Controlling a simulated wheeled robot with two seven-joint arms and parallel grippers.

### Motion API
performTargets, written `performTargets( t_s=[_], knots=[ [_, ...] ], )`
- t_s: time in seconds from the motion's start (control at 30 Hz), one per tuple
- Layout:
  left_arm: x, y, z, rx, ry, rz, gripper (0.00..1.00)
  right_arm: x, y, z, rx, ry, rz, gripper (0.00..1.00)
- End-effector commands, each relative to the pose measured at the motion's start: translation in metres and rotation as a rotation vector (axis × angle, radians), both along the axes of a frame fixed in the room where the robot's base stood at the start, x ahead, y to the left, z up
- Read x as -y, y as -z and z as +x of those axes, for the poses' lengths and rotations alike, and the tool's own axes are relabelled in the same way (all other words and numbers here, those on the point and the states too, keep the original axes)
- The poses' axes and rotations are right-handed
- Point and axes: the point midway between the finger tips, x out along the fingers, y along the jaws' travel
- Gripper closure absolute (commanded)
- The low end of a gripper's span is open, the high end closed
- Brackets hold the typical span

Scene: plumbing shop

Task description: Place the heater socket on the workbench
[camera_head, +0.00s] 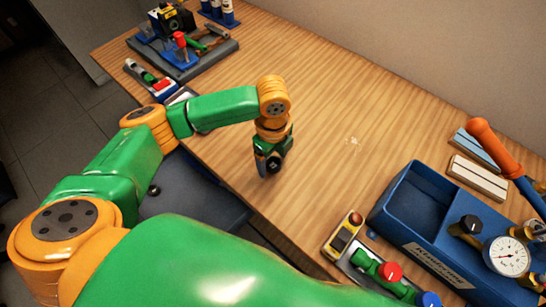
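The wooden workbench (340,140) runs diagonally across the view. My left gripper (270,172) points down over the middle of the bench, close to its front edge. A dark rounded part shows at its lower end. I cannot tell whether this belongs to the gripper or is the heater socket, and the fingers are too small and shadowed to read. I cannot make out the heater socket for certain anywhere else. My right gripper is not in view.
A blue tray (385,208) with a pressure gauge (507,256) stands at the right. A yellow level (342,236) and a valve with a red knob (390,271) lie near it. A tool stand (190,68) is at the back left. The bench middle is clear.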

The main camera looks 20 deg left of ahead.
Motion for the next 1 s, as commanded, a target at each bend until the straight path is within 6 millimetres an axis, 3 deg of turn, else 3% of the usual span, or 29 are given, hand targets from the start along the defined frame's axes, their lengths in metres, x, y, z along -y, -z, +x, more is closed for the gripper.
performTargets(
  t_s=[0.27, 0.7, 1.0],
  knots=[
    [0.000, -0.007, 0.000, 0.001, 0.000, 0.000, 0.20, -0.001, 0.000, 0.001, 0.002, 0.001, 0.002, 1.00],
    [0.000, -0.112, 0.001, 0.004, 0.000, 0.001, 0.20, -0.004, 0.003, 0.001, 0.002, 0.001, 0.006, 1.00],
    [0.000, -0.123, 0.000, -0.001, -0.001, 0.000, 0.20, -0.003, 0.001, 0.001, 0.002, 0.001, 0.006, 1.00]
  ],
)
